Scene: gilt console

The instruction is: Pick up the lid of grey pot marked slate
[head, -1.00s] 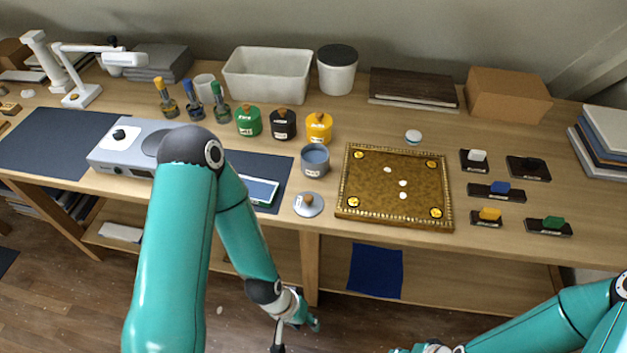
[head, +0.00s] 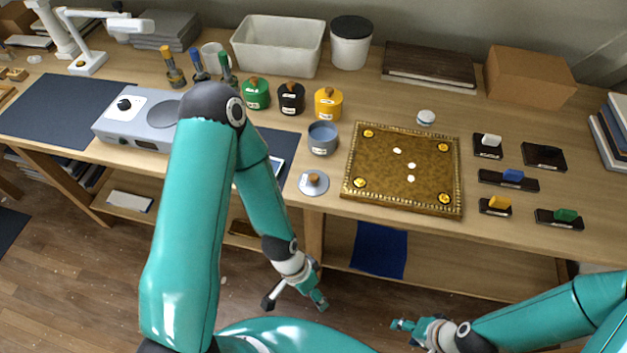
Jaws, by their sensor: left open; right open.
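The grey pot (head: 322,139) stands open on the table left of the gilt board; its label is too small to read. A grey round lid (head: 313,184) with a brown knob lies flat on the table in front of it, near the front edge. My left gripper (head: 296,300) is open and empty, below the lid in the picture, in front of the table. My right gripper (head: 406,332) is open at the bottom, right of the left one, and partly hard to make out. Neither touches the lid or the pot.
The gilt board (head: 404,168) lies right of the lid. Green (head: 257,94), black (head: 291,99) and yellow (head: 328,104) lidded pots stand behind. My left arm covers part of the dark mat (head: 272,143). A lower shelf (head: 450,276) runs under the tabletop.

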